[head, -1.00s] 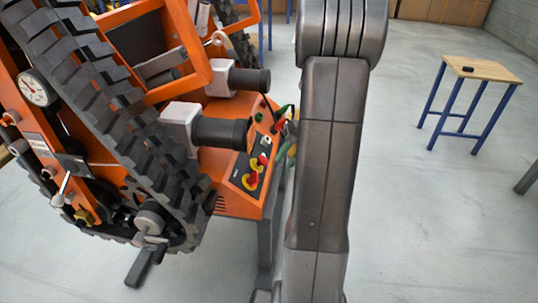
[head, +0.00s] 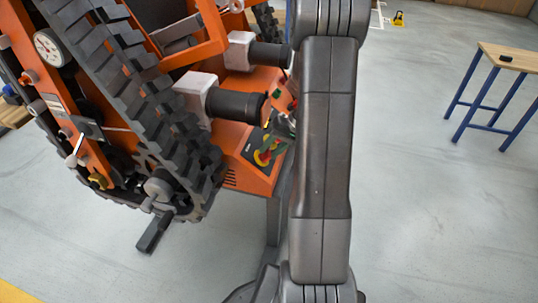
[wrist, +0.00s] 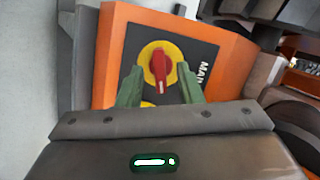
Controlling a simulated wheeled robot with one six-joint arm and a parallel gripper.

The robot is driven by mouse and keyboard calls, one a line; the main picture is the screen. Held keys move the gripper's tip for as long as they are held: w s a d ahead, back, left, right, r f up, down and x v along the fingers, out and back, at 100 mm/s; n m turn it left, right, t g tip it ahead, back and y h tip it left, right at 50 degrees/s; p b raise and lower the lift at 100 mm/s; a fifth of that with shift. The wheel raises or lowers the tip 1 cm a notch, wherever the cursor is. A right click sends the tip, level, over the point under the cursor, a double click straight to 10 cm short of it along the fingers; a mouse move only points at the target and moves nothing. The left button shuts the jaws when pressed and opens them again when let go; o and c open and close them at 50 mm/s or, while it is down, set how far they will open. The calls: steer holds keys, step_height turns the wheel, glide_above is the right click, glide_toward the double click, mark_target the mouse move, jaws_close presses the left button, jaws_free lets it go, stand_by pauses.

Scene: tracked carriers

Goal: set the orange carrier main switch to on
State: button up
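The orange carrier (head: 250,180) fills the left of the head view. Its black switch panel also shows in the wrist view (wrist: 203,50), with lettering starting "MAIN". The main switch (wrist: 158,64) is a red knob on a round yellow plate, its handle roughly upright in the wrist view. My gripper (wrist: 159,72) is open, its green fingers on either side of the lower half of the switch. I see gaps between fingers and knob; I cannot tell whether the tips reach its depth. A second yellow part (wrist: 147,104) below is mostly hidden by the gripper.
A wooden table with blue legs (head: 500,58) is at the right. The floor between is clear. My arm covers the middle of the head view.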

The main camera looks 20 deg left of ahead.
steer(key=shift+x, duration=0.75)
jaws_close()
steer(key=shift+r+m+y+p, duration=0.15)
steer(key=shift+m+y+p, duration=0.15)
steer(key=shift+m+p, duration=0.65)
steer(key=shift+f+m, duration=0.2)
steer(key=shift+m, duration=0.65)
jaws_free()
